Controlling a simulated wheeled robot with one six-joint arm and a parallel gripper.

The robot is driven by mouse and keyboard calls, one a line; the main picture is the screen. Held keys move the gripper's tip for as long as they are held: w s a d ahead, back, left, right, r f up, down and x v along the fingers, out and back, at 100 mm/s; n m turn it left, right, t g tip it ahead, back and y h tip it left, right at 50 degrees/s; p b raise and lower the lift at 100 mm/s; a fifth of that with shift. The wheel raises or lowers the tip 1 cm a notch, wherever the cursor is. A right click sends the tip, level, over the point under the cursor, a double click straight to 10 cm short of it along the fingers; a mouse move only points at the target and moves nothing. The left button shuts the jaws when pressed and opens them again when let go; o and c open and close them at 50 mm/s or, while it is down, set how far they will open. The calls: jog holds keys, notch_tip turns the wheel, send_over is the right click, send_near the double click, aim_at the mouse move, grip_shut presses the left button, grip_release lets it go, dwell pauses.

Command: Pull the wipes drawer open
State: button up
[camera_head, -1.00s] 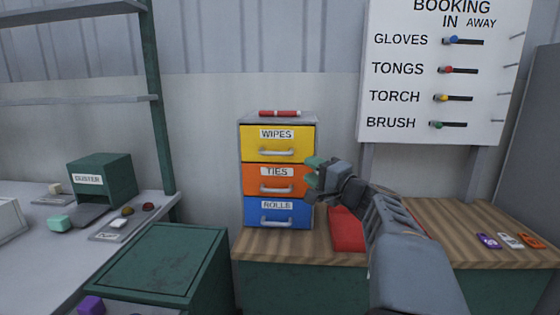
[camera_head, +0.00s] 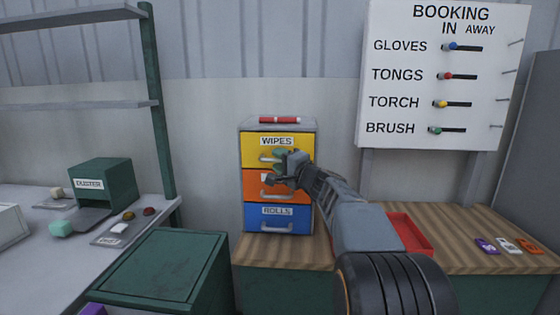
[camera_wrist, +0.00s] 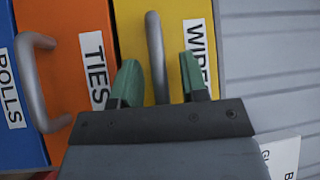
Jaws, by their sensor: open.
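The wipes drawer (camera_head: 300,145) is the yellow top drawer of a small three-drawer cabinet, and its front is flush with the drawers below. It also shows in the wrist view (camera_wrist: 183,30). Its grey bar handle (camera_wrist: 155,50) runs between the two green fingertips of my gripper (camera_wrist: 160,82). The fingers are open, one on each side of the handle, with gaps visible. In the head view my gripper (camera_head: 280,163) is in front of the yellow drawer and hides part of the handle and the ties label.
Below are the orange ties drawer (camera_head: 252,185) and the blue rolls drawer (camera_head: 258,219). A red marker (camera_head: 279,120) lies on the cabinet top. A red tray (camera_head: 408,235) sits on the wooden bench (camera_head: 470,225) to the right. A booking board (camera_head: 445,75) hangs behind.

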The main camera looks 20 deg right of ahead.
jog(key=shift+c, duration=0.5)
grip_shut()
